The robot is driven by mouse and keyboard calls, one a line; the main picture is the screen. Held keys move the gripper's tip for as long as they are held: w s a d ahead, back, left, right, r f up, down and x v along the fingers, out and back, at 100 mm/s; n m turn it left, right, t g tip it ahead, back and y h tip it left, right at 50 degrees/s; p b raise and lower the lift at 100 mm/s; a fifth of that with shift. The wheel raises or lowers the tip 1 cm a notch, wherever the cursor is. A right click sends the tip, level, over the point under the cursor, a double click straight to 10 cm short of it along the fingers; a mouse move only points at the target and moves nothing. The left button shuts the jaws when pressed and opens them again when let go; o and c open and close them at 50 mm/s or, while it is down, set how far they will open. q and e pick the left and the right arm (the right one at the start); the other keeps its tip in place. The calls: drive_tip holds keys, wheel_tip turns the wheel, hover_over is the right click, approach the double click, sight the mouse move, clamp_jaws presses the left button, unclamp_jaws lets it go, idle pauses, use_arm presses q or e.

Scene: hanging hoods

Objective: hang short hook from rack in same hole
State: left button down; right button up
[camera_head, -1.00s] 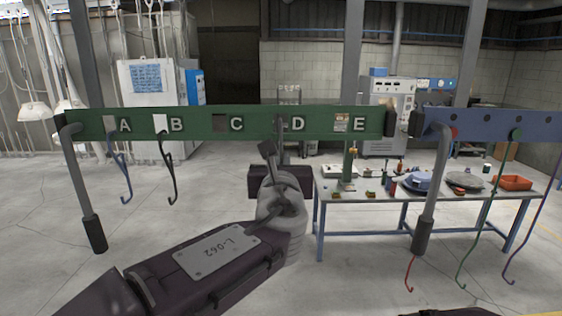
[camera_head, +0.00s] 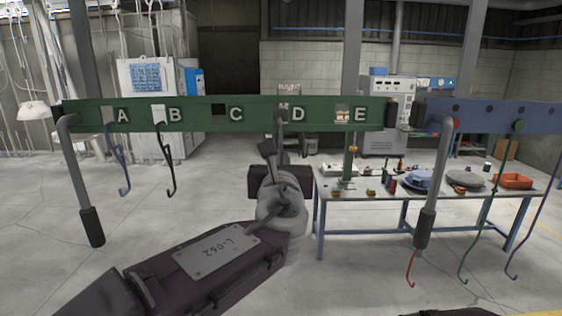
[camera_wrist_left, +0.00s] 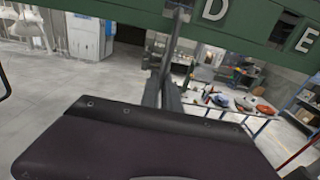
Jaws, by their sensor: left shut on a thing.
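A green rack (camera_head: 255,113) crosses the head view, with square holes beside the letters A to E. My left gripper (camera_head: 268,150) is shut on a short grey hook (camera_head: 281,122), just below the hole at the left of D. The hook's upper end overlaps that hole; I cannot tell whether it is in the hole or in front of it. The left wrist view shows this grey hook (camera_wrist_left: 176,35) reaching up to the green rack (camera_wrist_left: 240,22) left of D. The hook's lower part is hidden by the gripper.
A blue hook (camera_head: 119,165) hangs at A and a black hook (camera_head: 165,160) at B. A blue rack (camera_head: 490,117) on the right carries a green hook (camera_head: 490,200) and others. A workbench (camera_head: 340,188) with tools stands behind. The holes at C and E look free.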

use_arm(q)
drive_tip(key=shift+f, duration=0.25)
drive_tip(key=c, duration=1.5)
unclamp_jaws()
drive_tip(key=shift+s, duration=0.1)
